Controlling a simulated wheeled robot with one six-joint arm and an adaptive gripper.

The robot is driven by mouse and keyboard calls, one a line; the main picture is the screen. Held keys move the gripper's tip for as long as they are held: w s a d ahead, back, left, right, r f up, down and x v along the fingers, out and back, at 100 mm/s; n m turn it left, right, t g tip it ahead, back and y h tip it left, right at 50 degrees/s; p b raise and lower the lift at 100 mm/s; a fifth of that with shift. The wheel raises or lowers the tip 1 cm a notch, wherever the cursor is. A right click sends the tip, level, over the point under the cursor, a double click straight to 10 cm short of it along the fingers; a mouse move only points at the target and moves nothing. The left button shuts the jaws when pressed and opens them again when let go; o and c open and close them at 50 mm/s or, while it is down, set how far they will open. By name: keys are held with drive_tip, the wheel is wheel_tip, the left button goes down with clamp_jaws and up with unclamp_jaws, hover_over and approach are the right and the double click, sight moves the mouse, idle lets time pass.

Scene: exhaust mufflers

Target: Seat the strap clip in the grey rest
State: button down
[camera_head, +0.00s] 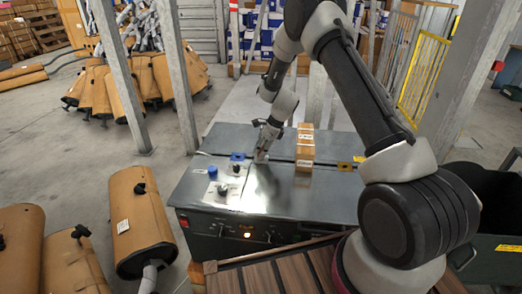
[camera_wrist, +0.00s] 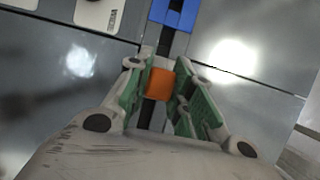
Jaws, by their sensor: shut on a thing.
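My gripper (camera_wrist: 160,88) is shut on a small orange block, which I take to be the strap clip (camera_wrist: 161,82). Its green-padded fingers stand on either side of it. In the head view my gripper (camera_head: 261,156) is low over the dark grey bench top, and the clip is too small to make out there. A dark strip runs under the clip in the wrist view. A blue piece (camera_wrist: 174,14) lies beyond the clip, and it also shows in the head view (camera_head: 237,156). I cannot make out the grey rest for certain.
A yellow piece (camera_head: 345,166) lies farther right. Brown mufflers (camera_head: 139,215) stand left of the bench.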

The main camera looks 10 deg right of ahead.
drive_tip(key=shift+f, duration=0.4)
drive_tip(key=c, duration=1.2)
unclamp_jaws()
drive_tip(key=shift+o, duration=0.2)
drive_tip(key=v, duration=1.2)
